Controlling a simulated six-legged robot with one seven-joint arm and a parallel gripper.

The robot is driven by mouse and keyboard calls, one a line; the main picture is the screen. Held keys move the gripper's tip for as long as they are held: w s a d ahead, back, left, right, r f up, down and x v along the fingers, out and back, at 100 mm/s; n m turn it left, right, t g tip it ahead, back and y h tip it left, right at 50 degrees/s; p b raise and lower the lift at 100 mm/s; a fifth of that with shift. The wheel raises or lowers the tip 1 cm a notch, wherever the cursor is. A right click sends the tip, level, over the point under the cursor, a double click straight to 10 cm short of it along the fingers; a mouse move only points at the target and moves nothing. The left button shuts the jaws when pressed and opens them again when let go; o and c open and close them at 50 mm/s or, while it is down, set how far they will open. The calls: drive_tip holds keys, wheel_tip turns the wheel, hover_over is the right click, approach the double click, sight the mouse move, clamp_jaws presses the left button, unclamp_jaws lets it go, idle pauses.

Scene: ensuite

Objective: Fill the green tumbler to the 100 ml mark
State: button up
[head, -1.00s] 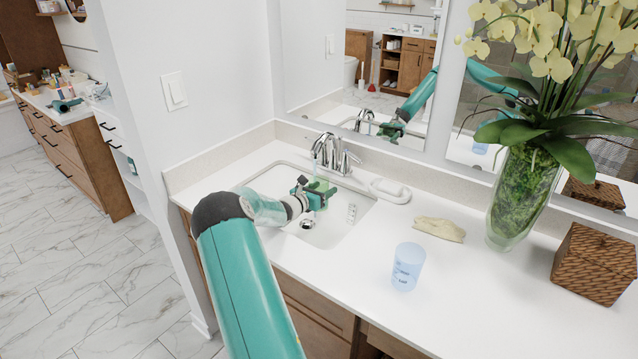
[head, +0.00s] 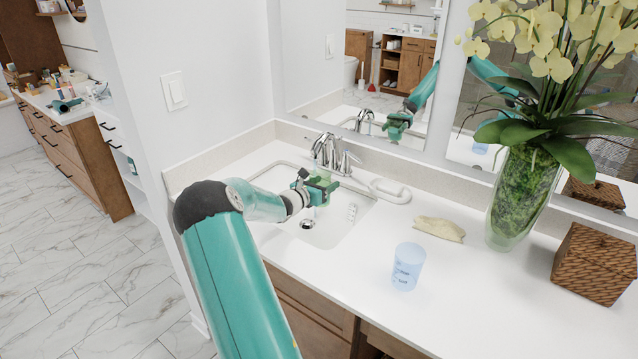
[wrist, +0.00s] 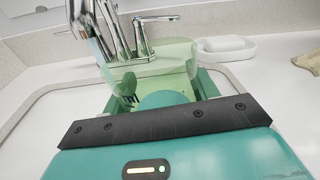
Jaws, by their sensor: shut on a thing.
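My gripper (head: 320,190) is shut on the green tumbler (wrist: 152,72) over the sink basin (head: 345,222). The tumbler is see-through pale green with dark marks low on its left side, partly hidden by my gripper in the wrist view. I cannot tell whether the spout's mouth is over the opening.
A blue marked tumbler (head: 407,266) stands on the counter (head: 450,290), right of the sink. A white soap dish (head: 390,191), a pale yellow cloth-like thing (head: 440,229), a glass vase (head: 522,195) and a woven box (head: 595,264) are also there.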

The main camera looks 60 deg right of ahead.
wheel_tip(320, 180, up, 7)
drive_tip(key=s+a, duration=0.1)
drive_tip(key=a, duration=0.1)
drive_tip(key=shift+s+f, duration=0.15)
drive_tip(key=shift+s, duration=0.05)
idle(0.7)
